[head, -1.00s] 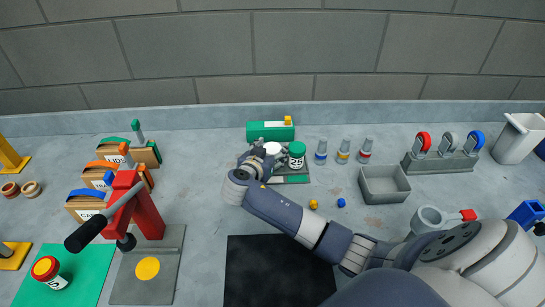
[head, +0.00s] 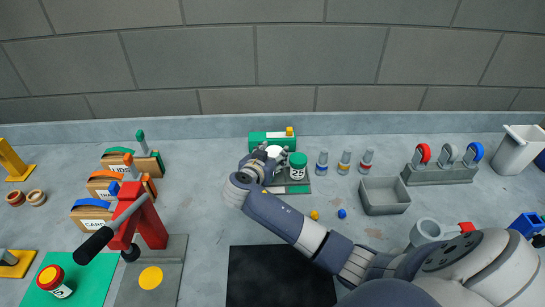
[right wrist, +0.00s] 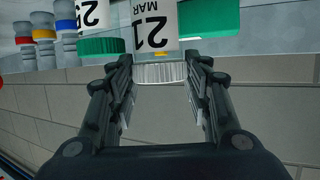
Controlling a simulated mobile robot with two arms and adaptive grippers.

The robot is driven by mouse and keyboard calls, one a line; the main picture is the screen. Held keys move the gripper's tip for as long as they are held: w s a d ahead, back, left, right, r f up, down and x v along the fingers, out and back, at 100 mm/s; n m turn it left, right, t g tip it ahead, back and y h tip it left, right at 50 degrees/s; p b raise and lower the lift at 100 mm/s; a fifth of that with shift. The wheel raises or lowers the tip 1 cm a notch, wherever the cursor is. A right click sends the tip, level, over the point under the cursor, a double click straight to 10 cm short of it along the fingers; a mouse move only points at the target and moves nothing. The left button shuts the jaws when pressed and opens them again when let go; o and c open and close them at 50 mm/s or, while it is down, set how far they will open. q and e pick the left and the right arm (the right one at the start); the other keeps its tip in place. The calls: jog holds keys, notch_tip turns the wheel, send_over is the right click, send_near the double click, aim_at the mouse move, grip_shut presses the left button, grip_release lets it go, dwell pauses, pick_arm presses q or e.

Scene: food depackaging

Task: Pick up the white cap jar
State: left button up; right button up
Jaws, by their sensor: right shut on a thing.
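The white cap jar stands on a green-edged tray (head: 290,189) near the back wall; its white cap (head: 274,151) shows above my right gripper (head: 262,162). In the right wrist view, the picture is upside down and the ribbed white cap (right wrist: 160,74) sits between the two fingers of the gripper (right wrist: 160,64). The jar's label (right wrist: 153,28) reads "21 MAR". My right gripper is shut on this jar. In the head view the gripper hides most of the jar's body. My left gripper is not in view.
A green cap jar (head: 297,165) stands close at the right of the held jar. A green box (head: 265,140) lies behind it. A red press (head: 150,225) stands at the left.

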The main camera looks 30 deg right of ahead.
jog(key=a+f+v, duration=0.1)
jog(key=f+v, duration=0.2)
jog(key=v, duration=1.2)
jog(key=shift+a+p, duration=0.4)
jog(key=shift+a, duration=0.25)
